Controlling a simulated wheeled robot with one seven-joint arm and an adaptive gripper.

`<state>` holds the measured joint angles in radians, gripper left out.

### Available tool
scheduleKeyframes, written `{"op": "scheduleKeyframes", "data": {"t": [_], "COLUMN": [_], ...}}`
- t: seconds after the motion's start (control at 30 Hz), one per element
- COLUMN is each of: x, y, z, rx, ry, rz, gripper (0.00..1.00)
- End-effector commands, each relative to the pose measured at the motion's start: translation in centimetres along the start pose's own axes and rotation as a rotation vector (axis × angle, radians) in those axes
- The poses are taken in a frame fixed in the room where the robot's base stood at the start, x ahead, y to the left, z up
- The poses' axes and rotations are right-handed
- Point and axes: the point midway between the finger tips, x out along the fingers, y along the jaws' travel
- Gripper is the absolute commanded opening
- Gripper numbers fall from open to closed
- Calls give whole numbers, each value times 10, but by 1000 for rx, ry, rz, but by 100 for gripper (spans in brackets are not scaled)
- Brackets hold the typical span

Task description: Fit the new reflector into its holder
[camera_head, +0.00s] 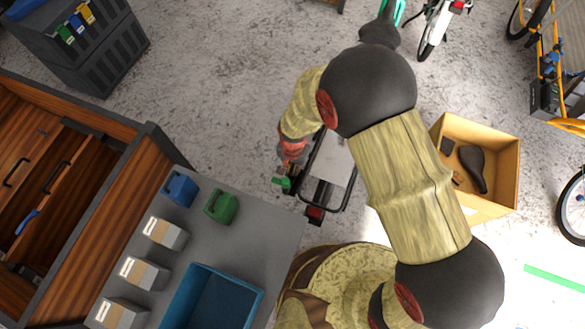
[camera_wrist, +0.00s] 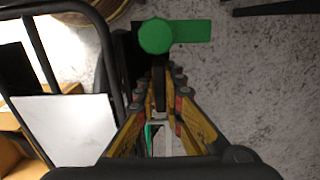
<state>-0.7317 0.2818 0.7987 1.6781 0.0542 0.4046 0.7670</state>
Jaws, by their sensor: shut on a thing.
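My gripper (camera_head: 289,172) is at the left side of a bike's rear rack (camera_head: 327,160), low over the floor. In the wrist view its yellow fingers (camera_wrist: 160,95) close in on a dark, narrow piece (camera_wrist: 158,88). A green part (camera_wrist: 157,36) with a round end and a flat tab sits just past the fingertips; it also shows in the head view (camera_head: 281,182). The gripper appears shut on this green-ended part. A red block (camera_head: 315,213) in a dark mount sits at the rack's near end. I cannot tell whether it is the reflector or where the holder is.
A cardboard box (camera_head: 500,150) with a saddle lies right.

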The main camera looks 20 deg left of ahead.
Motion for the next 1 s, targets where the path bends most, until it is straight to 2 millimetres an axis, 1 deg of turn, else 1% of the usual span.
{"op": "scheduleKeyframes", "data": {"t": [0.47,0.5,0.87,1.0], "x": [10,10,10,10], "y": [0,0,0,0], "z": [0,0,0,0], "rx": [0,0,0,0], "ry": [0,0,0,-1], "rz": [0,0,0,1], "gripper": [0,10,31,31]}}
